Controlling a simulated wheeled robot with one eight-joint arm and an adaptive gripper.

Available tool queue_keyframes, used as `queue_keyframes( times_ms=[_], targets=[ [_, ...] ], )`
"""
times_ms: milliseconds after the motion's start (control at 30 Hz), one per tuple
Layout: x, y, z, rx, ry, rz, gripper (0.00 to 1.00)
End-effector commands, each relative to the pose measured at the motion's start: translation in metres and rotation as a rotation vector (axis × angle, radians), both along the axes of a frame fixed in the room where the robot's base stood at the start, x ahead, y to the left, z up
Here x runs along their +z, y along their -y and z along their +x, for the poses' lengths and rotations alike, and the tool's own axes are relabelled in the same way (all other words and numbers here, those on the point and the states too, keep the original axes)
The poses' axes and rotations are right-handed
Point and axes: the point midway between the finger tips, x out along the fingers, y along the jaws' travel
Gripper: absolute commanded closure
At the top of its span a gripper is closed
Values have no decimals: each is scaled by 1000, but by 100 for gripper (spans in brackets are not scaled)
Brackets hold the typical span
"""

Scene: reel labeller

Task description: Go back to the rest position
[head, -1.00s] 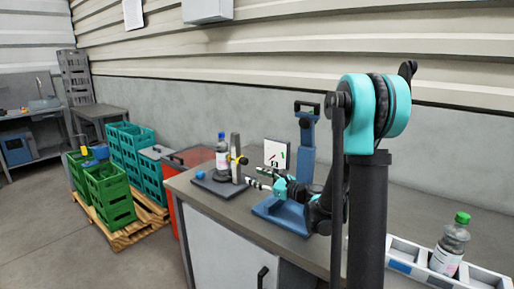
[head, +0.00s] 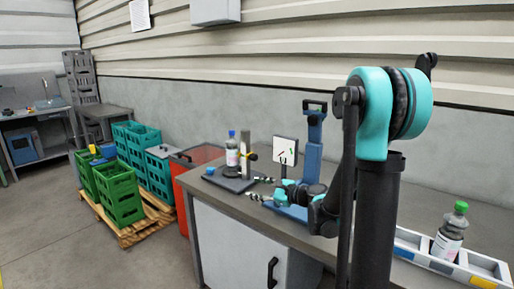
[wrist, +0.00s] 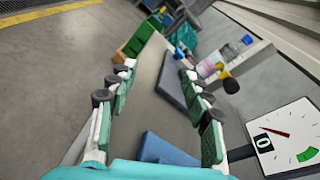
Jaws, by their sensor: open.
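My gripper (head: 259,188) is open and empty above the workbench, its two fingers apart. In the wrist view my gripper (wrist: 157,70) has bare bench between its fingers. A bottle with a blue cap (head: 232,155) stands upright on the dark plate (head: 232,184) of the labelling stand, left of and beyond my gripper. The bottle also shows in the wrist view (wrist: 228,54). A blue press-like stand (head: 314,145) rises behind my gripper; its base is partly hidden by my arm. A white dial gauge (head: 286,150) stands close by, and shows large in the wrist view (wrist: 286,137).
A red bin (head: 186,165) adjoins the bench's left end. Green crates (head: 121,196) and teal crates (head: 159,173) sit on a pallet (head: 140,230). The floor at left is clear.

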Motion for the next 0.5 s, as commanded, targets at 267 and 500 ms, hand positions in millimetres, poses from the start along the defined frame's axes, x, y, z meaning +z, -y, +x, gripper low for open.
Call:
queue_keyframes(
  times_ms=[267,500],
  targets=[
    [-32,12,-52,114,165,-400,50],
    [-85,58,-133,386,373,-978,50]
  ],
)
